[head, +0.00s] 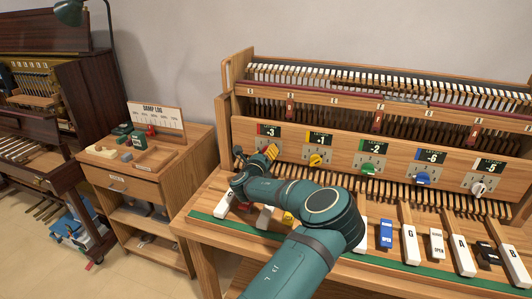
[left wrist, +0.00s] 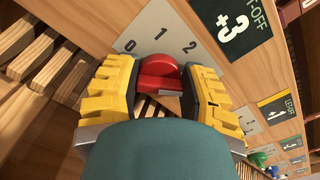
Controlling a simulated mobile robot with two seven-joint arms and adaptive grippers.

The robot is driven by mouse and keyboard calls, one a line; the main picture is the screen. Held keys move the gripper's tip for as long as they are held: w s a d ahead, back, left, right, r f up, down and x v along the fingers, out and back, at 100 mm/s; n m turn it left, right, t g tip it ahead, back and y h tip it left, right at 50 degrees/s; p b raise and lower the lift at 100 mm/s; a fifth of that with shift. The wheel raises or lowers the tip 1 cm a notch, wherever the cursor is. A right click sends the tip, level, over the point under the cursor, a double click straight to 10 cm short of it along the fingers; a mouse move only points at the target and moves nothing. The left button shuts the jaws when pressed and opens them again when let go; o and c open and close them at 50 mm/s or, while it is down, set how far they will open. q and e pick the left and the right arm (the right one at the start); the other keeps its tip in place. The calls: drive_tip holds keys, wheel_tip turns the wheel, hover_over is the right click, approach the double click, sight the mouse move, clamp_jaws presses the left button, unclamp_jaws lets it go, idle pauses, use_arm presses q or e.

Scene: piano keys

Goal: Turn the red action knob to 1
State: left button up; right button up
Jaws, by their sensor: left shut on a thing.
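The red action knob (left wrist: 159,74) sits on a grey dial plate (left wrist: 160,35) marked 0, 1 and 2, below a dark +3 label (left wrist: 237,30). My left gripper (head: 270,152) has its yellow fingers on both sides of the knob and is shut on it, at the left end of the piano's front board. In the head view the gripper hides the knob under the +3 label (head: 270,131). I cannot tell which number the knob points to. My right gripper is not in view.
To the right on the same board are a yellow knob (head: 317,159), a green knob (head: 369,168), a blue knob (head: 422,179) and a white knob (head: 479,188). Piano keys (head: 410,243) lie below my arm. A wooden cabinet (head: 165,187) stands to the left.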

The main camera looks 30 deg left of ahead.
use_arm(q)
drive_tip(key=n, duration=0.4)
drive_tip(key=shift+a+n, duration=0.1)
drive_tip(key=shift+n, duration=0.2)
drive_tip(key=n+b, duration=0.1)
drive_tip(key=n, duration=0.4)
drive_tip(key=shift+f, duration=0.1)
drive_tip(key=n, duration=0.5)
drive_tip(key=shift+n, duration=0.4)
drive_tip(key=shift+f+n, duration=0.1)
drive_tip(key=shift+n, duration=1.8)
drive_tip(key=o, duration=1.2)
drive_tip(key=shift+f, duration=0.1)
